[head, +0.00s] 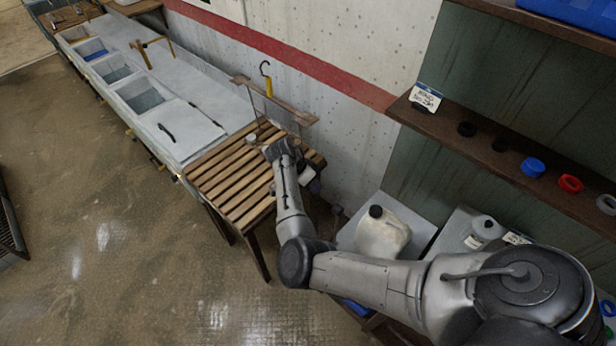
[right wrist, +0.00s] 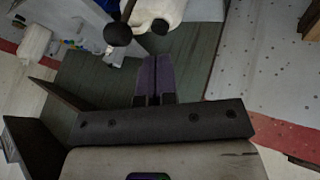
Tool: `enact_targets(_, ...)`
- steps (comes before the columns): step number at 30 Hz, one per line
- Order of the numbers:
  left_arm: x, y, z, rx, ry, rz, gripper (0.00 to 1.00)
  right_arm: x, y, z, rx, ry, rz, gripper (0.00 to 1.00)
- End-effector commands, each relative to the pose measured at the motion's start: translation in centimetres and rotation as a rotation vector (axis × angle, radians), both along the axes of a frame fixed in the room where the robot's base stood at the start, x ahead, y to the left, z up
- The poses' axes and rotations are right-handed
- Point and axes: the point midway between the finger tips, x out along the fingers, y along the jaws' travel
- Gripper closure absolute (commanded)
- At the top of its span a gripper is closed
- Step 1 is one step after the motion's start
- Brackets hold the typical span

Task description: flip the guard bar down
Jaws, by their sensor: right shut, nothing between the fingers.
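A narrow wooden bar (head: 285,107) stands raised on thin uprights at the back of the slatted wooden table (head: 225,180). It is the likeliest guard bar, but I cannot be sure. My right arm reaches over the table's right end, below and in front of this bar. Its gripper is largely hidden by the wrist in the head view. In the right wrist view the right gripper (right wrist: 155,78) is shut and empty, its purple-grey fingers together. The raised bar is not clearly identifiable there. My left gripper is out of view.
A white jug (head: 383,235) stands right of the table; a pale jug (right wrist: 160,12) shows beyond the fingers. A dark round knob (right wrist: 118,33) is nearby. A yellow-handled hook (head: 267,80) hangs by the wall. A shelf (head: 490,158) with caps is at right.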

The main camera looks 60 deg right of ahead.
Motion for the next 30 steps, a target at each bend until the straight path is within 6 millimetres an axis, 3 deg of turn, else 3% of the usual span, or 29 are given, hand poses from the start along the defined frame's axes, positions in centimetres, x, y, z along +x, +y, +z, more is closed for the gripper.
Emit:
enact_targets(5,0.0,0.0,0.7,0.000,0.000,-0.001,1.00,-1.7,-0.8,-2.5,0.000,0.002,0.000,1.00)
enact_targets(15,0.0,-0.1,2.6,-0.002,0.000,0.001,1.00,-5.0,0.1,-3.0,0.001,0.000,0.000,1.00)
enact_targets(30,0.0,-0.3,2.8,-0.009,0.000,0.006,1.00,-5.6,0.1,-3.2,0.000,-0.001,0.000,1.00)
